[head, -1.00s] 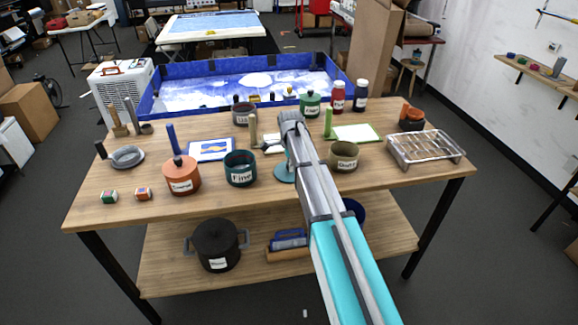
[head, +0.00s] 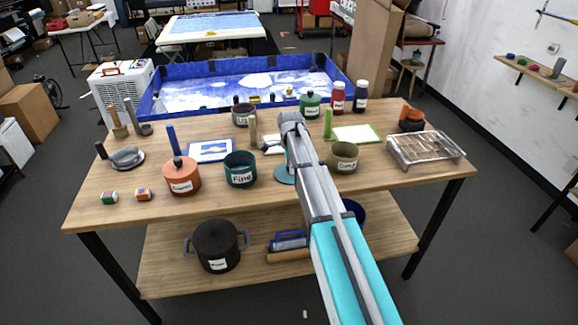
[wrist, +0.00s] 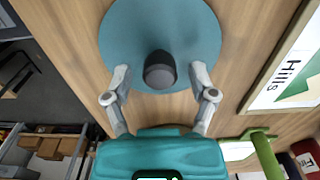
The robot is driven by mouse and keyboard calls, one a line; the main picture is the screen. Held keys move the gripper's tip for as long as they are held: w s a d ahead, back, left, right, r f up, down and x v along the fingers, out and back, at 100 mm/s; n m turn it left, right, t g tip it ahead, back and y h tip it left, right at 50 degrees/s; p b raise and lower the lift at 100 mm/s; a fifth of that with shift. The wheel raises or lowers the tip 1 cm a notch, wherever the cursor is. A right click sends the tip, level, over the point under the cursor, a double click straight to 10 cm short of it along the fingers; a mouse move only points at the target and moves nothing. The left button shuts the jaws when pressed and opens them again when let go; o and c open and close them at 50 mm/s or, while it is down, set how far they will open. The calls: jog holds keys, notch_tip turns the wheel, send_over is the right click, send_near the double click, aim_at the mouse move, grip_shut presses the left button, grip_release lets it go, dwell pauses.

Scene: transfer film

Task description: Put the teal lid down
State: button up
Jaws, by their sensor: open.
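The teal lid (wrist: 125,38) is a round disc with a dark knob (wrist: 159,70), lying on the wooden table in the wrist view. In the head view part of the lid (head: 284,176) shows at the left of my arm, right of the teal pot (head: 240,169) labelled "Fine", which stands without a lid. My gripper (wrist: 160,78) is open, with one finger on each side of the knob and a visible gap to each. In the head view my arm hides the fingers and much of the lid.
An orange pot (head: 181,177) stands left of the teal pot. An olive pot (head: 342,157) is right of my arm, with a wire rack (head: 426,148) farther right. A green-edged card (head: 356,133) and a green upright handle (head: 328,122) are behind. The table's front strip is mostly clear.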

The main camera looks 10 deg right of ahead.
notch_tip(320, 180, up, 12)
jog(key=p, duration=1.1)
jog(key=shift+p, duration=0.35)
jog(key=shift+s, duration=0.1)
dwell(0.3)
jog(key=s+n, duration=1.8)
jog(key=s, duration=1.1)
jog(key=shift+a, duration=0.2)
jog(key=shift+f, duration=0.1)
notch_tip(320, 180, down, 3)
jog(key=b, duration=0.3)
